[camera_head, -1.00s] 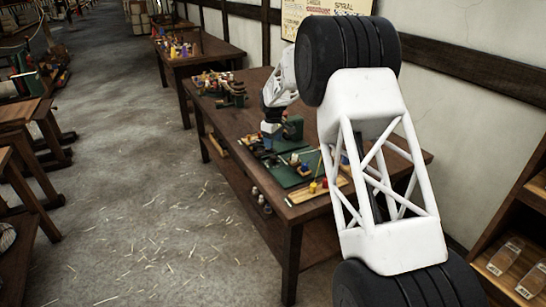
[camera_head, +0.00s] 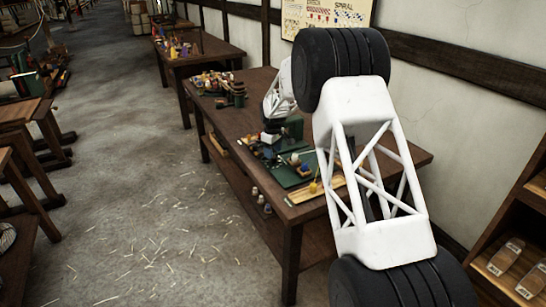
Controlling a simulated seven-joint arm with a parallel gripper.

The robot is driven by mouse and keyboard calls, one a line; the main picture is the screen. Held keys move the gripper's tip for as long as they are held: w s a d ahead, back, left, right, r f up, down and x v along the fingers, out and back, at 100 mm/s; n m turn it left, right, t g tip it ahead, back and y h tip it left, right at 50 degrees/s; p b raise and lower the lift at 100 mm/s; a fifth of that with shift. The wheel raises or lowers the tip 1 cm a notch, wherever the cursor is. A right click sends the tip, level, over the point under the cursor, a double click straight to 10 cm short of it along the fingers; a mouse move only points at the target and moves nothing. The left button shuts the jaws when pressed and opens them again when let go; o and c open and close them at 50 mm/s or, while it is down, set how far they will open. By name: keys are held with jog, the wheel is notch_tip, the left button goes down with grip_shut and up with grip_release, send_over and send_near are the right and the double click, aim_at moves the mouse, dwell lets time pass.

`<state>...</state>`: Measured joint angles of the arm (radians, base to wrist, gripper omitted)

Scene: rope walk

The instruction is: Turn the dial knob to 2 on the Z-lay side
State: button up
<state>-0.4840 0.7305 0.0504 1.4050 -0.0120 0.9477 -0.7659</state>
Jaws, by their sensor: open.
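My gripper (camera_head: 270,137) is at the far end of my white and black arm, low over the middle of the long wooden table. It is small in the picture and partly hidden by the wrist; it is open. It is beside a dark green device (camera_head: 294,127) on the table. A green board (camera_head: 287,176) with small coloured parts lies on the nearer side of it. The dial knob, its numbers and the Z-lay marking are too small or hidden for me to make out.
The long table (camera_head: 258,97) stands along the wall. Another green machine (camera_head: 238,93) and small coloured items are at its far end. A yellow item (camera_head: 314,187) is near the front edge. A shelf (camera_head: 515,255) is at right.

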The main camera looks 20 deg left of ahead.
aim_at(273, 160)
jog(key=shift+f, duration=1.5)
jog(key=c, duration=0.9)
